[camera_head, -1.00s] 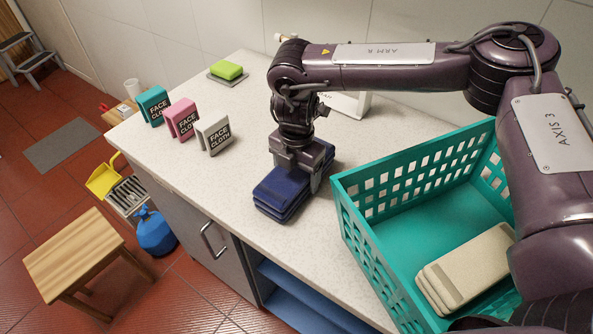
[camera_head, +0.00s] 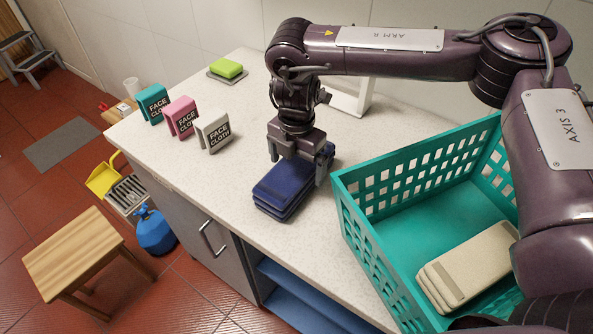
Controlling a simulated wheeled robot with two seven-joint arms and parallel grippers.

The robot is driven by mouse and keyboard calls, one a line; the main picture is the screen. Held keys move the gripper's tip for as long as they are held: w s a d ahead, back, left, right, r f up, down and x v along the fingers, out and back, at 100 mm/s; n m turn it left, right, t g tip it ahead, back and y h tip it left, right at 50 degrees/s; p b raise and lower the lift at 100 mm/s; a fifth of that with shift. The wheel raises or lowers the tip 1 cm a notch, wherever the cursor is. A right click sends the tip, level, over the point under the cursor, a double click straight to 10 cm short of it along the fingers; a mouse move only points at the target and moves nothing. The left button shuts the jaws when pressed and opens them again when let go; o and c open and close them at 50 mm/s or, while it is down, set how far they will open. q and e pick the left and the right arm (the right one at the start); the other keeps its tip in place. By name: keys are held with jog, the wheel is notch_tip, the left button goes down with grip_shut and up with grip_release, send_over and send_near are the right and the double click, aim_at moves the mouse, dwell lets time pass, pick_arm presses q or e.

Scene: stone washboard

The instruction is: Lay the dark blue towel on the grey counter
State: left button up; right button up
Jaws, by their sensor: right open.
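The dark blue towel (camera_head: 284,190), folded into a stack, lies flat on the light grey speckled counter (camera_head: 240,85), left of the teal basket. My right gripper (camera_head: 297,165) is just above the towel's back part, pointing down, with its fingers spread wide at either side of the towel. It is open and does not grip the towel. The far end of the towel is partly hidden by the gripper. My left gripper is out of view.
A teal basket (camera_head: 385,262) holding a beige towel (camera_head: 465,265) stands at the right. Teal (camera_head: 153,103), pink (camera_head: 181,116) and white (camera_head: 214,133) face cloth packs stand at the left, and a green sponge (camera_head: 227,68) lies at the back. Counter between them is clear.

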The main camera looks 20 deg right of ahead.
aim_at(296, 165)
notch_tip(296, 165, up, 10)
jog(key=shift+f, duration=0.25)
jog(key=shift+a, duration=0.1)
dwell(0.4)
